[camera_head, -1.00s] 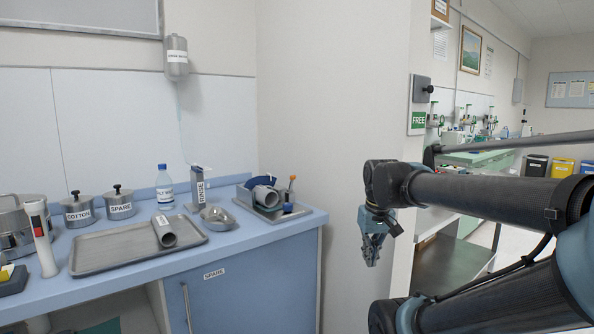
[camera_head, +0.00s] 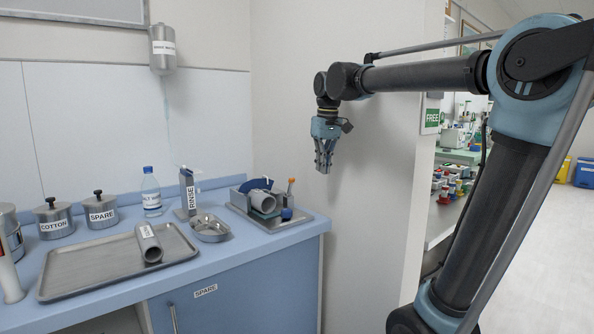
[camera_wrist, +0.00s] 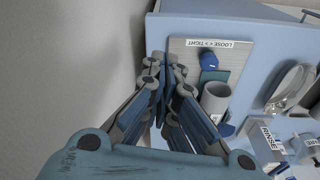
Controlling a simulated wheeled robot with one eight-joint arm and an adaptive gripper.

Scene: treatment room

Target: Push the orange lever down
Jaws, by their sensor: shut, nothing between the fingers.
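The orange lever (camera_head: 291,181) is a small orange-tipped upright piece at the right of a grey metal fixture (camera_head: 242,207) on the blue counter's right end. I cannot make out its orange tip in the wrist view. My gripper (camera_head: 323,171) is shut and empty, pointing down in front of the wall, to the right of the lever and apart from it. In the wrist view my gripper (camera_wrist: 168,62) hides part of the fixture. A plate marked LOOSE and TIGHT (camera_wrist: 212,44), a blue knob (camera_wrist: 208,60) and a grey tube (camera_wrist: 215,98) show beside it.
A wall (camera_head: 360,230) stands behind my gripper. The air right of the counter is clear.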

